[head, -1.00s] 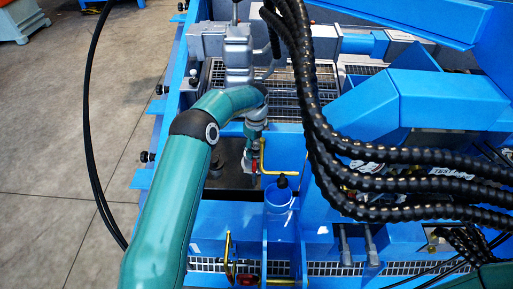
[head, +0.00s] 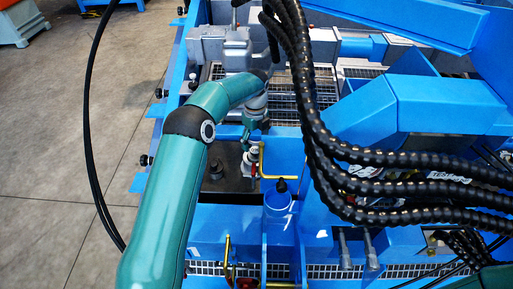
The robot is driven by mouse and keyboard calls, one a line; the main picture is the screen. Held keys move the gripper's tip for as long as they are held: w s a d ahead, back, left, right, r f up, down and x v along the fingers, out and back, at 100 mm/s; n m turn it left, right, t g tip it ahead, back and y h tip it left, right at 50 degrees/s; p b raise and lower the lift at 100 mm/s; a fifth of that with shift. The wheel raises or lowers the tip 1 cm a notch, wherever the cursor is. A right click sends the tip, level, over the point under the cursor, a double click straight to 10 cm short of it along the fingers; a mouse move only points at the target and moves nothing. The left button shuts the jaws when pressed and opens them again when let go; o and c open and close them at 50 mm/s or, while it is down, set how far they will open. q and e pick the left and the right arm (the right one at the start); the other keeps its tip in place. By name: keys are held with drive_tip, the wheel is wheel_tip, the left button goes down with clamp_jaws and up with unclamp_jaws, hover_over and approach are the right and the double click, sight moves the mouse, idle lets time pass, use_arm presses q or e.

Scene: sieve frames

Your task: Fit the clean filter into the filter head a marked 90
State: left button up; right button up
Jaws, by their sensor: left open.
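My left gripper (head: 250,132) hangs from the bent wrist of my teal left arm, with its fingers pointing down. It is open, small in view and partly covered by the wrist. It is above a small white and red fitting (head: 250,162) beside a yellow handle; I see no object between the fingers. I cannot make out the clean filter for certain, nor any filter head with a readable 90. A blue cylinder with a black top (head: 281,196) stands upright to the lower right of the gripper. My right gripper is not in view.
Thick black ribbed hoses (head: 325,150) hang just right of the wrist and run off to the right. Blue machine walls and a large blue housing (head: 400,105) close in the right side. A dark recess (head: 225,182) lies below the gripper. Grey floor is clear at left.

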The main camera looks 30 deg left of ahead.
use_arm(q)
wheel_tip(320, 180, up, 6)
drive_tip(key=shift+p, duration=0.35)
